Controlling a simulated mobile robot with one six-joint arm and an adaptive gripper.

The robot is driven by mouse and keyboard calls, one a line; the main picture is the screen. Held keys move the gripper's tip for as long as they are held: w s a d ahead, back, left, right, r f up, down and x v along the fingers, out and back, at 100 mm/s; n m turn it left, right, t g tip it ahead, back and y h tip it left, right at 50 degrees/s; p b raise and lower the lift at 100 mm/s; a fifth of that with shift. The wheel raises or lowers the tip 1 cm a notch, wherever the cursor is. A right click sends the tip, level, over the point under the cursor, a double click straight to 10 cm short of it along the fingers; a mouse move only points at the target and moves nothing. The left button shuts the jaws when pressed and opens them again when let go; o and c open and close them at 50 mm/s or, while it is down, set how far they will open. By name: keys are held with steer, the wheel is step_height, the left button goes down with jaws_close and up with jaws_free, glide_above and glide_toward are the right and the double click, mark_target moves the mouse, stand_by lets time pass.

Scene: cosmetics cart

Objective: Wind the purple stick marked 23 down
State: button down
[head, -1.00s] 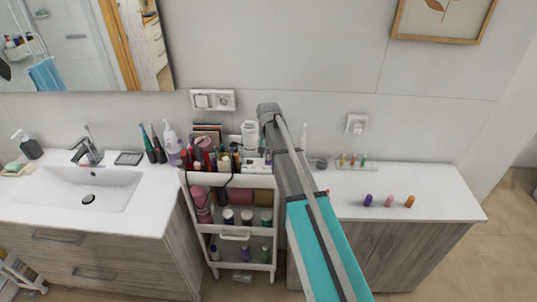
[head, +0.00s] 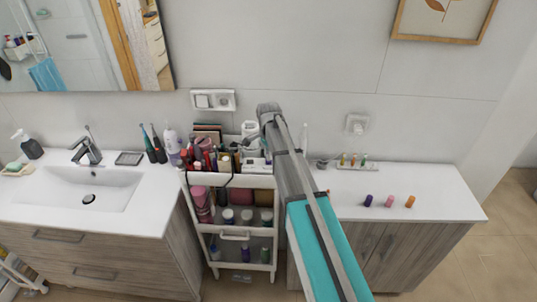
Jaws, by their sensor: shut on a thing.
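My arm reaches over the cart (head: 272,181), and my gripper (head: 240,147) points down and left at its crowded top tray. The gripper is small and partly lost among the items there. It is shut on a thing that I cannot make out. I cannot read the mark 23 on anything. A small purple cap-like piece (head: 369,201) stands on the right counter, beside a pink one (head: 389,202) and an orange one (head: 410,202). Several small coloured sticks stand in a clear rack (head: 373,167) behind them.
Tubes, brushes and bottles crowd the cart's top tray. The lower shelves hold jars and bottles. The right counter (head: 440,197) is mostly clear.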

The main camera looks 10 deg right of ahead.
steer(key=shift+m, duration=0.3)
steer(key=c, duration=0.6)
jaws_free()
steer(key=shift+n, duration=0.5)
